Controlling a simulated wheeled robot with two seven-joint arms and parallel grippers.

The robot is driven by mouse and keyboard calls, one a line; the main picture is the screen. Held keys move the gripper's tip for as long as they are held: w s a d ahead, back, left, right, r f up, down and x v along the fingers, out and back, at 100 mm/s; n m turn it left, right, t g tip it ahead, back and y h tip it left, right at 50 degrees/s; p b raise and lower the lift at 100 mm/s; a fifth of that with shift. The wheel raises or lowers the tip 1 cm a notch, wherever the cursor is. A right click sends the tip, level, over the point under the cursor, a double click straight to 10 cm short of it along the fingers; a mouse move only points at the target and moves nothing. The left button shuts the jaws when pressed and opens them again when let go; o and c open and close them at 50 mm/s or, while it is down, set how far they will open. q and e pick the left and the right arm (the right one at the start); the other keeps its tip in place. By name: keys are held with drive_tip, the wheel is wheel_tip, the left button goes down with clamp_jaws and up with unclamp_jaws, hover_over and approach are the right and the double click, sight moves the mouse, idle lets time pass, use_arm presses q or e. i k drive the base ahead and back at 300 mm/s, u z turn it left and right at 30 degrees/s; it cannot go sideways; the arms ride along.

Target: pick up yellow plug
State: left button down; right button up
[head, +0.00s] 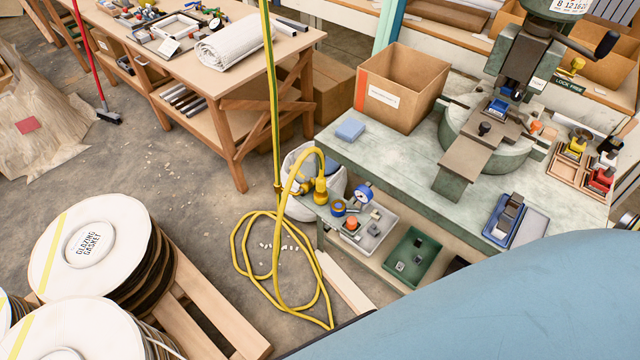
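A yellow plug (320,188) shows in the head view at the left end of the press bench, near the bench's corner. A thick yellow cable (300,157) arches up from it and over to the left, then lies in loose loops on the floor. A smaller yellow part sits just left of the plug; I cannot tell whether the two are joined. Neither of my grippers is in view, and nothing is seen touching the plug.
A green-yellow line (269,80) hangs close left of the plug. A white bag (298,165) stands behind it. A grey tray (378,238) with small parts is just right. A cardboard box (400,88) and fly press (490,140) stand on the bench (395,165). Gasket rolls (110,250) are left.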

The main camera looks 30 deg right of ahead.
sight(321, 181)
drive_tip(key=z, duration=1.05)
